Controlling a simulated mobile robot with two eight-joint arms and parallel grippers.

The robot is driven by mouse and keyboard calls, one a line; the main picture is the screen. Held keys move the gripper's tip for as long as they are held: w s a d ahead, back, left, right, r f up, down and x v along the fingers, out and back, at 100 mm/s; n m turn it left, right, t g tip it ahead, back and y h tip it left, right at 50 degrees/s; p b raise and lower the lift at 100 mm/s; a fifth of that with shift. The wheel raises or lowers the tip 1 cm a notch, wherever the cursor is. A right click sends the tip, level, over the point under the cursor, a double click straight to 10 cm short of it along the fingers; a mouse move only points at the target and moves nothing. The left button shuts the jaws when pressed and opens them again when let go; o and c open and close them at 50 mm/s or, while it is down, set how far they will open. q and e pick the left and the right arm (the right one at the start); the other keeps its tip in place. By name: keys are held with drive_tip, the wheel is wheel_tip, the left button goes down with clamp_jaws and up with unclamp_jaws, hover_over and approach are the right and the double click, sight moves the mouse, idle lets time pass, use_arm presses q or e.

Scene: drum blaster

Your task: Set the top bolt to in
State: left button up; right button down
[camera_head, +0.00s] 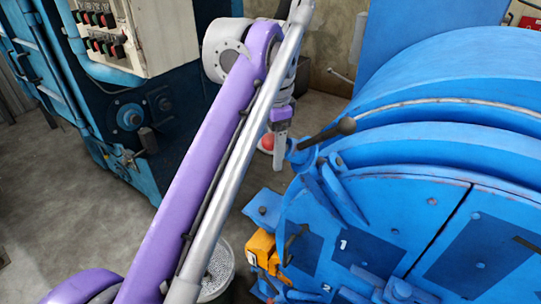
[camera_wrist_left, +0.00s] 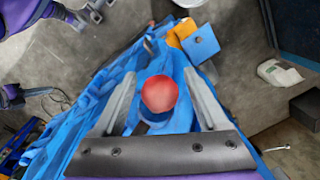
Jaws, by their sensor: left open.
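My left gripper (camera_head: 279,150) hangs pointing down beside the upper left of the blue drum machine (camera_head: 440,150). In the left wrist view its two grey fingers (camera_wrist_left: 160,95) are open and apart, with a red ball knob (camera_wrist_left: 161,94) showing between them. Neither finger visibly touches the knob. A red ball (camera_head: 267,142) shows partly behind the gripper in the head view. A lever with a dark handle (camera_head: 327,134) stands out just right of the gripper. I cannot tell which part is the top bolt. My right gripper is not clearly seen.
An orange block (camera_head: 262,249) sits low on the drum's left side, by a blue plate (camera_head: 263,208). A blue cabinet with a button panel (camera_head: 105,35) stands at the back left. A perforated bucket (camera_head: 218,270) is on the floor. The floor between is mostly clear.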

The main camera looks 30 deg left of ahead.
use_arm(q)
drive_tip(key=shift+f, duration=0.7)
clamp_jaws()
idle(1.0)
